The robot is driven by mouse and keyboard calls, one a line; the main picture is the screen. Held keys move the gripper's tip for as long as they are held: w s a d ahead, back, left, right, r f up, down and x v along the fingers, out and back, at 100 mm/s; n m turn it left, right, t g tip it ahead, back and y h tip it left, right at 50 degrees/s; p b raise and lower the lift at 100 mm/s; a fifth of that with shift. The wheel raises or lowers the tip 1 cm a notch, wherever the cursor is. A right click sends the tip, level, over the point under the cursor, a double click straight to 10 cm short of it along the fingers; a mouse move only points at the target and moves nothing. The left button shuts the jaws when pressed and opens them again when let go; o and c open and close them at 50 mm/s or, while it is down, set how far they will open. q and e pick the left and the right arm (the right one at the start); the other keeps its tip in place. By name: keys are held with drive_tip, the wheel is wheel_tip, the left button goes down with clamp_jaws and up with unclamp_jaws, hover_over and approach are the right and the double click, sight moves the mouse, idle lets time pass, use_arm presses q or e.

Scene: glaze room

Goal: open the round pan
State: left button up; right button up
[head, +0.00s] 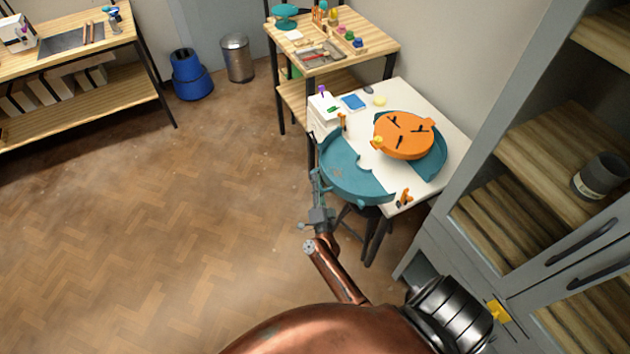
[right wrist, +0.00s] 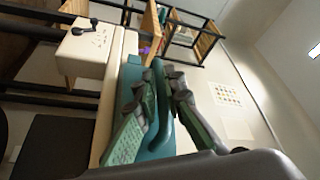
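The round pan is teal and in two halves on the white wheel table (head: 448,125). Its left half (head: 352,183) stands apart from the orange wheel head (head: 404,136) and overhangs the table's left and front edges. Its right half (head: 435,165) is still beside and partly under the wheel head, which hides part of it. My right gripper (head: 317,174) is at the left end of the left half. In the right wrist view its green-padded fingers (right wrist: 160,85) lie on both sides of the teal wall (right wrist: 160,125) and appear closed on it. My left gripper is not in view.
Small orange-handled pieces (head: 405,197) stand at the table's front corner. A grey cabinet (head: 540,200) stands close on the right. The floor to the left is clear.

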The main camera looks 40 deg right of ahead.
drive_tip(key=shift+o, duration=0.7)
drive_tip(key=shift+s+a, duration=0.1)
drive_tip(key=v, duration=1.1)
drive_tip(key=shift+s+a, duration=0.15)
drive_tip(key=shift+s, duration=0.15)
drive_tip(key=shift+f, duration=0.15)
